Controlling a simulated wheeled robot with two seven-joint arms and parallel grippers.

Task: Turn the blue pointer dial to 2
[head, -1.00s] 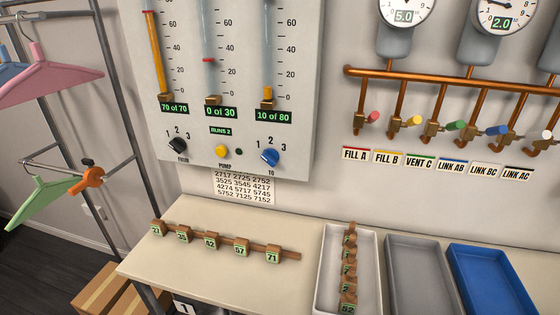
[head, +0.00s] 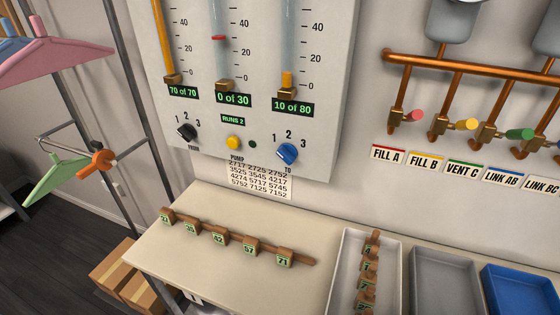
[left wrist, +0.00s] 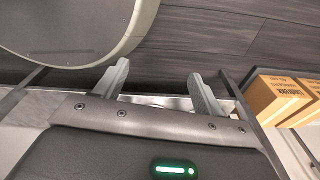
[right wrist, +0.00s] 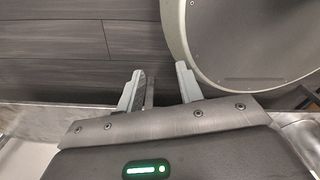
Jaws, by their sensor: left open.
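The blue pointer dial (head: 287,153) is on the wall panel's lower right, above the word TO, with the numbers 1, 2 and 3 around its top. Its pointer seems to lean up and left, toward 1, but it is too small to be sure. No gripper shows in the head view. In the left wrist view my left gripper (left wrist: 158,82) is open and empty, pointing over the dark floor. In the right wrist view my right gripper (right wrist: 160,72) has its fingers apart with nothing held. Neither is near the dial.
A black FROM dial (head: 187,132) and a yellow PUMP button (head: 233,143) are on the same panel. Below stands a table (head: 210,270) with a row of numbered tags (head: 250,247) and a grey tray (head: 345,275). A clothes rail (head: 130,110) stands at the left.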

